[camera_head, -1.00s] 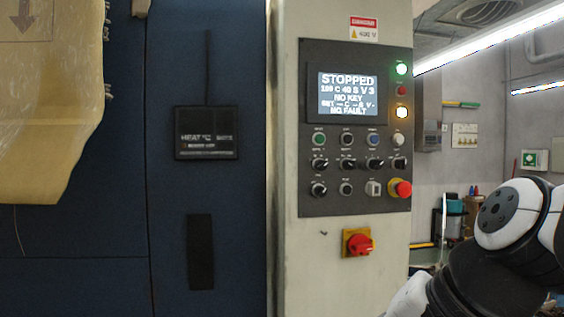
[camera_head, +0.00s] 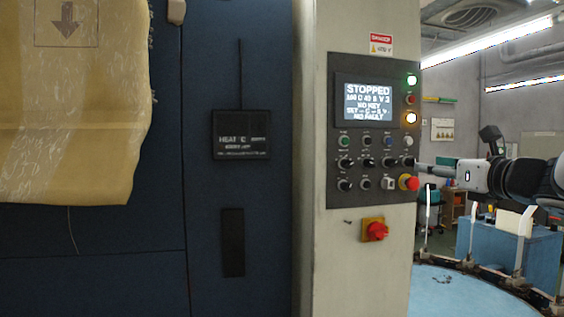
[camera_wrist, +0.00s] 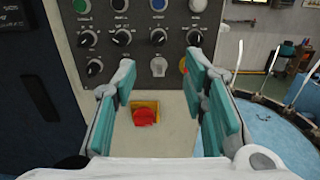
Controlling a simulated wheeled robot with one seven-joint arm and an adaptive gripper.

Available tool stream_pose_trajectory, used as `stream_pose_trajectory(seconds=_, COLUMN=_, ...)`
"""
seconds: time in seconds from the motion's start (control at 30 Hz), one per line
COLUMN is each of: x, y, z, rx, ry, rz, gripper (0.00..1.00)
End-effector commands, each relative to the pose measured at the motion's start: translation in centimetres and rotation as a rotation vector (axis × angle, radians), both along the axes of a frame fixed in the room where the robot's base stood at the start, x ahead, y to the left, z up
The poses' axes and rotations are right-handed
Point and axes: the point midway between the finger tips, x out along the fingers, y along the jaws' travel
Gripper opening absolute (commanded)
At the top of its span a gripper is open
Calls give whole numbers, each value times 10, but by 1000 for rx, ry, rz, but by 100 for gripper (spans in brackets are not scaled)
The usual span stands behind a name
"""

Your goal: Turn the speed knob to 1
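The control panel (camera_head: 375,200) on the pale column carries a row of black knobs with white pointers (camera_head: 367,162) and more knobs below. Their labels are too small to read, so I cannot tell which is the speed knob. In the wrist view the upper knobs (camera_wrist: 122,37) show above the fingertips. In the head view my gripper (camera_head: 425,167) reaches the panel's right edge.
A red emergency stop (camera_head: 409,182) sits at the panel's lower right, partly hidden by a finger in the wrist view. A key switch (camera_wrist: 158,66) is beside it. A red rotary switch on yellow (camera_head: 374,230) lies below. A blue round table (camera_head: 445,290) stands right.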

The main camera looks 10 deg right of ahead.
Motion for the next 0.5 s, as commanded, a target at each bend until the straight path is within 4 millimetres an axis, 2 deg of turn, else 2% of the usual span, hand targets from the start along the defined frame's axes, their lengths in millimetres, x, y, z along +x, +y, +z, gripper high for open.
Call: stream_pose_trajectory(seconds=0.5, x=96, y=5, z=-1, rx=-1, ry=2, rz=6, gripper=40)
